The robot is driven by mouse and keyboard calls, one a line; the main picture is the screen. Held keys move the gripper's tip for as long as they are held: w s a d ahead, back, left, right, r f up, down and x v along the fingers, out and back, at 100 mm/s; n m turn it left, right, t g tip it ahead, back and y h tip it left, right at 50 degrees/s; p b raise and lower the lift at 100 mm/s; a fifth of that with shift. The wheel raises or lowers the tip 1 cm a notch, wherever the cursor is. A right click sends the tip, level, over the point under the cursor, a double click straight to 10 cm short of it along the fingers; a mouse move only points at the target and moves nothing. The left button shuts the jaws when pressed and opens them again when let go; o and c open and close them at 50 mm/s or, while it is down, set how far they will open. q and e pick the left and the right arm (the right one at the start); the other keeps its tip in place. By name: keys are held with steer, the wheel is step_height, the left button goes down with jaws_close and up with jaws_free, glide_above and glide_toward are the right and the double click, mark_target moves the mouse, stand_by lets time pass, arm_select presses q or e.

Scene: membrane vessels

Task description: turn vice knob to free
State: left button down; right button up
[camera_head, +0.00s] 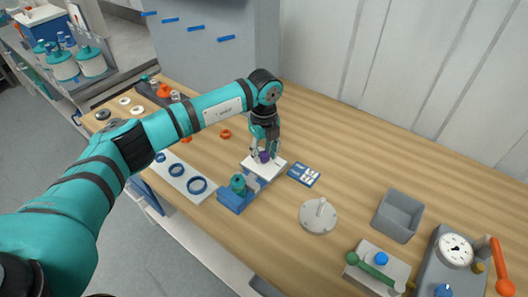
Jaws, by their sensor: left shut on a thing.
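My left gripper (264,152) points down over a pale block (277,172) in the middle of the bench and is shut on a small purple knob-like part (265,157) on top of it. The fingers hide most of the purple part, so its turn position cannot be told. A blue base (233,201) with a round teal piece (238,184) on it adjoins the pale block at the front left. I cannot tell where one unit ends and the other begins. My right gripper is out of view.
A blue-and-white card (304,174) lies just right of the block. A grey lidded disc (318,216), an open grey bin (398,215), a green-handled device (375,268) and a gauge unit (455,250) stand to the right. A white plate with blue rings (182,178) lies left.

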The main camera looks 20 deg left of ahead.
mark_target(264, 154)
arm_select(q)
steer(key=n, duration=0.4)
steer(key=shift+r+n, duration=0.15)
steer(key=shift+n, duration=0.15)
steer(key=n+p, duration=0.1)
steer(key=n, duration=0.3)
steer(key=shift+w, duration=0.1)
stand_by(0.4)
steer(key=c, duration=1)
jaws_free()
steer(key=shift+c, duration=0.2)
steer(key=shift+o, duration=0.5)
step_height(264, 154, up, 12)
